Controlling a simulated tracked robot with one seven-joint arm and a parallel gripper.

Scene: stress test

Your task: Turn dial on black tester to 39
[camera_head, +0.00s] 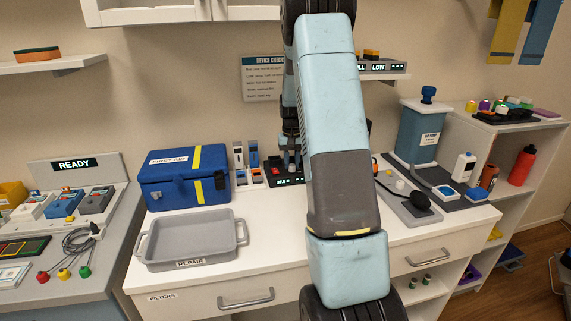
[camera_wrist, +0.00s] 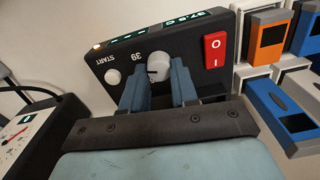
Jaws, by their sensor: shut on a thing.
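The black tester (camera_head: 284,181) stands at the back of the white counter, partly hidden behind my arm. In the wrist view the black tester (camera_wrist: 117,52) shows upside down, with a small green display, a white START button (camera_wrist: 112,76), a red switch (camera_wrist: 215,53) and a pale round dial (camera_wrist: 159,65). The number 39 is printed beside the dial; another number is partly covered. My gripper (camera_wrist: 161,82) is shut on the dial, a blue finger on each side. In the head view the gripper (camera_head: 291,160) is small and partly hidden at the tester.
A blue first aid box (camera_head: 185,182) and a grey REPAIR tray (camera_head: 191,252) stand left of the tester. Small orange and blue devices (camera_head: 253,160) stand close beside it. A grey tray (camera_head: 405,205) with a dark object lies right of my arm.

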